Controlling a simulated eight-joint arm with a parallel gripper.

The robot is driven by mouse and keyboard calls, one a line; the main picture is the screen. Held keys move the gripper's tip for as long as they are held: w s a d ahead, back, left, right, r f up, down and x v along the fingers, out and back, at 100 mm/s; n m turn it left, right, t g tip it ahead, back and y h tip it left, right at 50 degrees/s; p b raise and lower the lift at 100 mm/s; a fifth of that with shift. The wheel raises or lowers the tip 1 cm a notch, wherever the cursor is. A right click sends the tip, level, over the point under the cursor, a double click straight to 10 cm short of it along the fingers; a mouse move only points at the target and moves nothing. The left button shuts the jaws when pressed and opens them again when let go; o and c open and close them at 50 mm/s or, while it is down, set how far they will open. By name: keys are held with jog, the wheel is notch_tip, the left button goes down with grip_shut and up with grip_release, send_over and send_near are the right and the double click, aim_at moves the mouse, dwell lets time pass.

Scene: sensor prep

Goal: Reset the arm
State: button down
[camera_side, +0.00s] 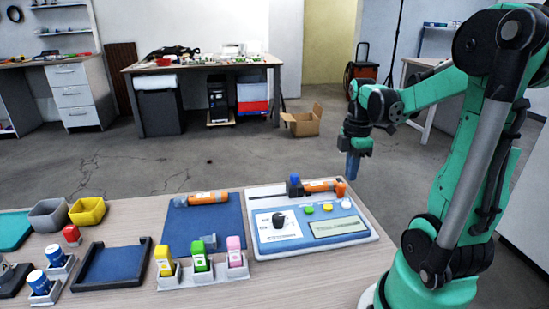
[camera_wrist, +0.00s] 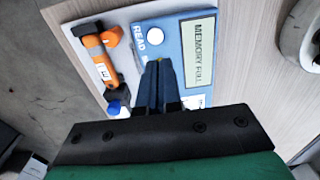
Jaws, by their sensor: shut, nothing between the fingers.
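My gripper (camera_side: 353,166) hangs at the right side of the side view, fingers pointing down, above the right end of the instrument panel. Its blue fingers are shut together with nothing between them. In the wrist view the closed fingers (camera_wrist: 157,76) stand in front of the blue panel (camera_wrist: 203,28). The panel has a display reading "MEMORY FULL" and a "READ" label. The gripper appears raised above the panel and touches nothing that I can see.
An orange and black device (camera_side: 324,186) lies at the panel's back edge. An orange cylinder (camera_side: 208,198) lies on a blue mat (camera_side: 215,222). Yellow (camera_side: 164,260), green (camera_side: 200,256) and pink (camera_side: 235,252) items stand in holders. A blue-floored tray (camera_side: 112,266) and two bins (camera_side: 88,211) are left.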

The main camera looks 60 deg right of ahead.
dwell(0.5)
jog(key=w+a+r+m+t, duration=0.1)
jog(key=w+a+m+t, duration=0.2)
jog(key=a, duration=0.7)
jog(key=w+a+r+m+t, duration=0.2)
jog(key=w+a+m+t, duration=0.2)
jog(key=a, duration=0.7)
jog(key=shift+w+a+m, duration=0.15)
jog(key=shift+w+m, duration=0.4)
jog(key=shift+m, duration=0.45)
